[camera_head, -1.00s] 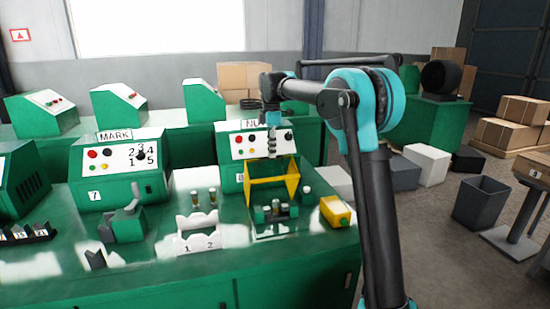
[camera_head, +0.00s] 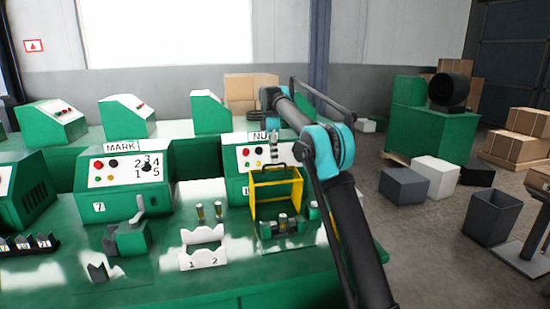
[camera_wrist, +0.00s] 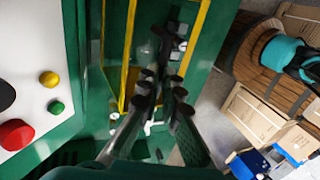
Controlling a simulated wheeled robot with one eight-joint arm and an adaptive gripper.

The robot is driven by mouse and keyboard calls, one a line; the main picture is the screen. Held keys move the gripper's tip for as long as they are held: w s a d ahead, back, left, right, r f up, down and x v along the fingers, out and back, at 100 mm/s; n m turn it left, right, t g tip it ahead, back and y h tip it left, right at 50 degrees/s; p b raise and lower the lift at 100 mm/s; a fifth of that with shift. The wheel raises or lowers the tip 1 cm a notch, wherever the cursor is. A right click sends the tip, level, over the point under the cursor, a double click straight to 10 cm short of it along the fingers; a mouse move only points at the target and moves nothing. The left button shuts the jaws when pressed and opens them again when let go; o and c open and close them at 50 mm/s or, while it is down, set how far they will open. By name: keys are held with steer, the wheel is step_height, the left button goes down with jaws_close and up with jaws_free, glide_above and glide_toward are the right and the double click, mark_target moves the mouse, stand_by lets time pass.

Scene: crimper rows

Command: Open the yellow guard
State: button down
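The yellow guard (camera_head: 254,205) is a thin rectangular frame on the press labelled 8. It now stands in front of the panel and reaches down to the green fixture (camera_head: 283,226), with a dark handle at its top. My gripper (camera_head: 275,150) is above and behind the guard's top edge, pointing down. In the wrist view the two black fingers of my gripper (camera_wrist: 163,82) are apart with nothing clearly between them. Yellow guard bars (camera_wrist: 129,55) show on both sides of them. I cannot tell whether the fingers touch the guard.
The press panel (camera_head: 245,158) with buttons is close behind my gripper; its red button (camera_wrist: 16,134) shows in the wrist view. A white holder (camera_head: 203,250) marked 1 and 2 stands to the left. The MARK machine (camera_head: 128,175) is further left. Boxes and bins are on the floor at right.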

steer(key=shift+w+a+f, duration=0.1)
steer(key=shift+w+f, duration=0.15)
steer(key=shift+f, duration=0.2)
steer(key=shift+w+a+f, duration=0.1)
steer(key=shift+w+f, duration=0.15)
steer(key=shift+f, duration=0.2)
steer(key=c, duration=1.6)
jaws_free()
steer(key=shift+w+f, duration=0.2)
steer(key=shift+s+r, duration=0.1)
